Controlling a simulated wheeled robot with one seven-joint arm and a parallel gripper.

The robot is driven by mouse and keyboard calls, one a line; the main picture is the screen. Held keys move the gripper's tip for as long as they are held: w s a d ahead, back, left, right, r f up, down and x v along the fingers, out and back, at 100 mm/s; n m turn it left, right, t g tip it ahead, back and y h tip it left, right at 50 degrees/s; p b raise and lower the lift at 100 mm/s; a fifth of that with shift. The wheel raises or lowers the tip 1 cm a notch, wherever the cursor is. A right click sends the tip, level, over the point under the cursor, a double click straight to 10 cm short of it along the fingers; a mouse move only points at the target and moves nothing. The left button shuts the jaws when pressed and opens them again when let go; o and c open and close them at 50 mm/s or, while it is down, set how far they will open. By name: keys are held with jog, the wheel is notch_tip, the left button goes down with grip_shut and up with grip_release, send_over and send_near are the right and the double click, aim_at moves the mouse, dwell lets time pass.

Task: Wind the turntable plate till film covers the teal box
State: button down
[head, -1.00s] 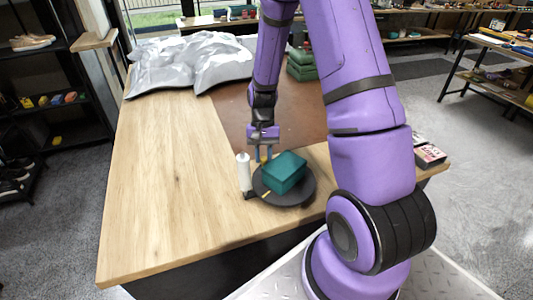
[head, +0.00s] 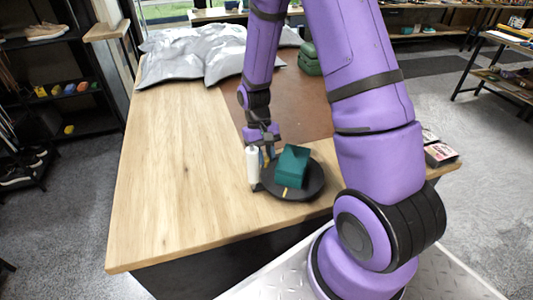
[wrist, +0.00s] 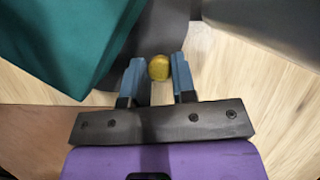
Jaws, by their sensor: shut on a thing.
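The teal box (head: 292,164) sits on the dark round turntable plate (head: 313,181), turned at an angle. A yellow mark (head: 285,191) shows at the plate's front. A white upright roll (head: 252,168) stands just left of the plate. I cannot make out film on the box. My gripper (head: 268,151) is at the plate's back left edge, behind the box. In the wrist view its blue fingers are shut on a yellow knob (wrist: 158,68). The teal box (wrist: 65,40) fills the upper left there, close to one finger, with the dark plate (wrist: 163,25) beside it.
Silver-grey bags (head: 195,55) lie at the table's back left. Green stacked items (head: 309,60) stand at the back. Small boxes (head: 440,154) lie at the right edge. The wooden table's left (head: 165,180) is clear.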

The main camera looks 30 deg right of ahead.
jog(key=shift+s+a+n, duration=0.1)
jog(key=shift+a+n, duration=0.1)
jog(key=shift+n, duration=0.2)
dwell(0.3)
jog(key=c, duration=0.9)
grip_release()
jog(key=shift+c, duration=0.2)
jog(key=shift+r, duration=0.1)
jog(key=v, duration=1)
jog(key=shift+r, duration=0.25)
jog(key=shift+c, duration=0.2)
